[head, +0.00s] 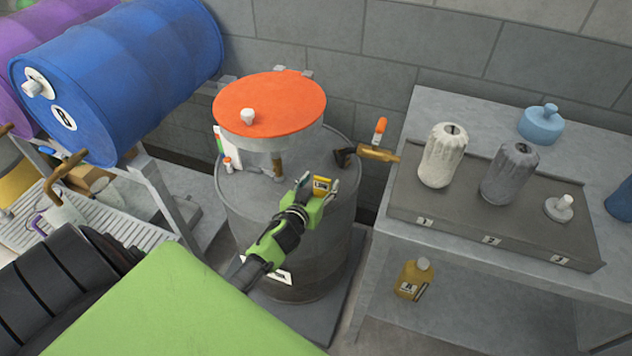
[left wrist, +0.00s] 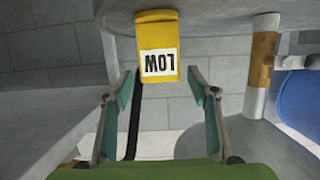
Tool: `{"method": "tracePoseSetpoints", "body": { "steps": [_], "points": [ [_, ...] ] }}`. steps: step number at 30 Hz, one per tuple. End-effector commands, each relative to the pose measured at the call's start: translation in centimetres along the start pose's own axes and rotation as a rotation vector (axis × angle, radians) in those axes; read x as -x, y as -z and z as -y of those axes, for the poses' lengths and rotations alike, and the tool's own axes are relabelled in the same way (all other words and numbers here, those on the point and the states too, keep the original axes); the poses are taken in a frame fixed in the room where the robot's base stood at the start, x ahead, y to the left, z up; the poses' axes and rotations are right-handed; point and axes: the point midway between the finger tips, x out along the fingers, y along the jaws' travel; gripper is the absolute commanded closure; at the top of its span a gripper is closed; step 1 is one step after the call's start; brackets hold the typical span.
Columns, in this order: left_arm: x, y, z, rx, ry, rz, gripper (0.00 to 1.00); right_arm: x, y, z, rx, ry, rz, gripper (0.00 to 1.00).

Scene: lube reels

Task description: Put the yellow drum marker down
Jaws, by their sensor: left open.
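The yellow drum marker (head: 321,184) is a small yellow block with a white label on top of the grey drum (head: 341,222). In the left wrist view the marker (left wrist: 157,62), lettered LOW, shows upside down with its base at the drum's top surface. My left gripper (head: 319,183) is open at the marker. In the left wrist view its fingertips (left wrist: 165,78) are on either side of the marker's end, with visible gaps. My right gripper is not in view.
A raised vessel with an orange lid (head: 270,101) stands over the drum's back. A brass-coloured tap (head: 377,153) is at its right. The blue drum (head: 125,75) lies at left. A bench (head: 445,108) at right holds several containers.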

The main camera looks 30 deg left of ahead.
Motion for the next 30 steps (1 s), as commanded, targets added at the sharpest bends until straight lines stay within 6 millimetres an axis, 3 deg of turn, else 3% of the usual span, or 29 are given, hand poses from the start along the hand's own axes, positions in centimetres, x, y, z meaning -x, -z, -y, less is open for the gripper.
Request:
{"method": "tracePoseSetpoints", "body": {
  "steps": [5,18,24,30],
  "points": [
    [2.2,0.0,0.0,-0.002,-0.001,0.001,0.47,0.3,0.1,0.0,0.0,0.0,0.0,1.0],
    [10.7,0.0,0.0,0.0,0.0,0.002,0.47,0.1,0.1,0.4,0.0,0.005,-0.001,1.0],
    [12.0,0.2,0.0,0.0,0.001,-0.001,0.47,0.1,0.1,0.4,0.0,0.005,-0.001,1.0],
    [12.0,-0.1,0.0,-0.002,0.0,0.004,0.47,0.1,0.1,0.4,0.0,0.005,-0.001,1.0]
  ]
}}
